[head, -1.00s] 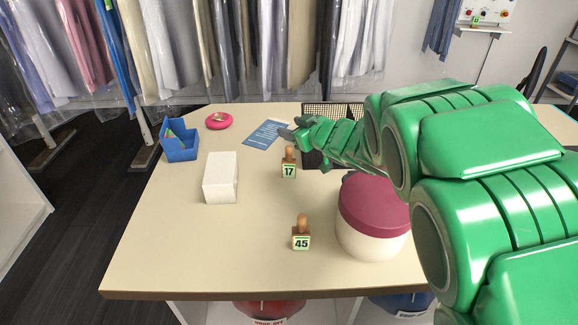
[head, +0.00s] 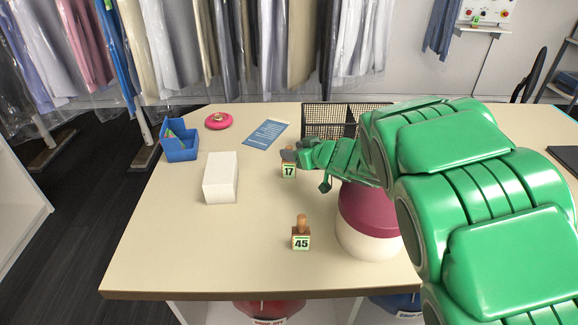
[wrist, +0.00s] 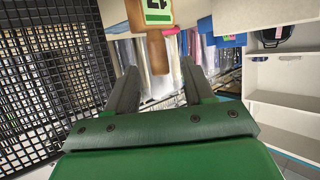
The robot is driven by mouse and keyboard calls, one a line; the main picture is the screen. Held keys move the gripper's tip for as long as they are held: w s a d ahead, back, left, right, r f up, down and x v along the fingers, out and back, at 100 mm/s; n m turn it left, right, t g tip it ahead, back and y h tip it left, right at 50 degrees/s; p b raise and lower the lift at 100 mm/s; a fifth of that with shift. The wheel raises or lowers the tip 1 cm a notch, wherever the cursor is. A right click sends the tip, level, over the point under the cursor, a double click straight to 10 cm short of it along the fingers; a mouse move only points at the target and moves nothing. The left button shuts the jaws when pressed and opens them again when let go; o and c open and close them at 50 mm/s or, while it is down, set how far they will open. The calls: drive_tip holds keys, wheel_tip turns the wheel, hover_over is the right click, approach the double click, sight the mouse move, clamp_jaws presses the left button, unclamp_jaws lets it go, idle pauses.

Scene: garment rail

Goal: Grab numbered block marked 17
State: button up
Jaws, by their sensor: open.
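The block marked 17 (head: 289,171) stands upright on the counter, with a green-edged number label and a wooden handle on top. My gripper (head: 291,155) is at its handle, and the fingers hide part of the handle in the head view. In the wrist view the block (wrist: 153,12) appears upside down at the top, its handle (wrist: 158,55) in the gap between the two open fingers (wrist: 160,75). I cannot tell whether a finger touches it. A similar block marked 45 (head: 301,238) stands nearer on the counter.
A cream pot with a maroon lid (head: 368,225) stands under my arm, right of the blocks. A white box (head: 220,178), a blue bin (head: 180,148), a pink dish (head: 218,121) and a blue card (head: 265,134) lie left. A black mesh tray (head: 325,118) is behind.

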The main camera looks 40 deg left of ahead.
drive_tip(key=shift+x, duration=2.4)
drive_tip(key=shift+r, duration=0.1)
clamp_jaws()
